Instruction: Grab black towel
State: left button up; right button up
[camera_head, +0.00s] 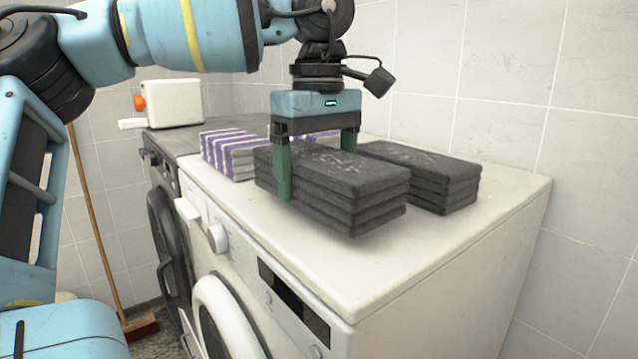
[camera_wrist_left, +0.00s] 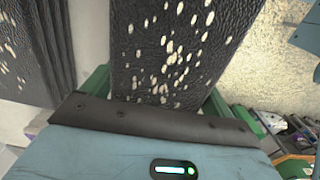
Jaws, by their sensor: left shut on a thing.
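A folded black towel (camera_head: 335,185), a stack of several layers with pale flecks on top, is at the front of the white washing machine top. My left gripper (camera_head: 317,165) points down over it, its green fingers on opposite sides, shut on it. I cannot tell whether the towel's underside touches the machine. The left wrist view shows the same towel (camera_wrist_left: 170,45) between the fingers. A second folded black towel (camera_head: 425,175) lies just behind and to the right; the left wrist view shows a dark towel (camera_wrist_left: 28,50) at its left. My right gripper is not in view.
A purple-and-white striped towel (camera_head: 228,155) lies left of the held one. The white washing machine (camera_head: 440,255) has free top to the right and front. A dark machine (camera_head: 172,190) stands left, with a white box (camera_head: 172,102) on it. Tiled walls are behind.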

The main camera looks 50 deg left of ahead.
aim_at(350, 192)
pick_arm(q)
jog(key=shift+s+d+r, duration=0.2)
jog(key=shift+r, duration=0.2)
jog(key=shift+s+d+r, duration=0.15)
jog(key=shift+r, duration=0.2)
jog(key=s+d+r+b, duration=0.1)
jog(key=s+d+b, duration=0.1)
jog(key=s+d, duration=0.7)
jog(key=s, duration=0.3)
jog(key=shift+r, duration=0.2)
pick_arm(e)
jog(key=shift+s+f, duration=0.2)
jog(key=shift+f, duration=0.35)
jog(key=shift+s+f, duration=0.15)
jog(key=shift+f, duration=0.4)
pick_arm(q)
jog(key=shift+d, duration=0.1)
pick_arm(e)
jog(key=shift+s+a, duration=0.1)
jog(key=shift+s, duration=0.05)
